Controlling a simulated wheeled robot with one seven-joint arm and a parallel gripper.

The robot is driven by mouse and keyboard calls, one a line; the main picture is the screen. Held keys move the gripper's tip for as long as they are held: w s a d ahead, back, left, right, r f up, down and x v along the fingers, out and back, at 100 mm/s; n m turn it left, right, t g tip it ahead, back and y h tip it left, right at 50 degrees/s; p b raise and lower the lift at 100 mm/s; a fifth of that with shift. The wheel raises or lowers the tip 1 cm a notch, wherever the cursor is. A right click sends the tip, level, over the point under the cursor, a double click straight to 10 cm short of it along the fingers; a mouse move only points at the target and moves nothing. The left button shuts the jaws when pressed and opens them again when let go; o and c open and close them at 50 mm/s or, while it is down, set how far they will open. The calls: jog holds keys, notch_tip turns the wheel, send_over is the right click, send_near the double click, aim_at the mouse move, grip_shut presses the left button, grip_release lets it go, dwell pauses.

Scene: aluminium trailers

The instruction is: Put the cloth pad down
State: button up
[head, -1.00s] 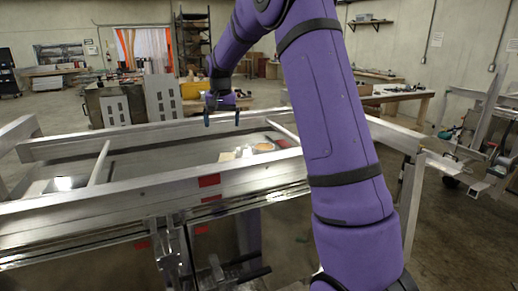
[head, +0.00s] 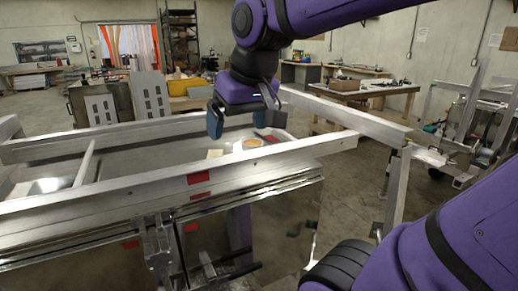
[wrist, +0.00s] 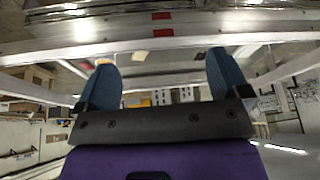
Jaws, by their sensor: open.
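My gripper (head: 245,130) is open, its two blue fingers pointing down above the aluminium trailer frame. In the wrist view the fingers (wrist: 164,60) are spread wide, with nothing seen held between them. A small pale, flat piece (head: 214,153) lies in the trailer bed, below and left of the fingers. An orange round item (head: 252,143) and a dark red item (head: 271,138) lie close by on a whitish surface, just behind the near rail. I cannot tell which of these, if any, is the cloth pad.
The near rail (head: 120,190) runs between my body and the items, and a far rail (head: 345,116) stands behind. A crossbar (head: 85,163) spans the bed at left. The bed between is mostly bare. A workbench (head: 360,90) stands at back right.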

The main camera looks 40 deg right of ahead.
jog(key=s+a+f+n, duration=0.1)
jog(key=s+f, duration=0.2)
jog(key=s, duration=0.3)
jog(key=shift+s+t, duration=0.3)
jog(key=shift+t, duration=0.1)
jog(key=shift+o, duration=0.5)
dwell(0.4)
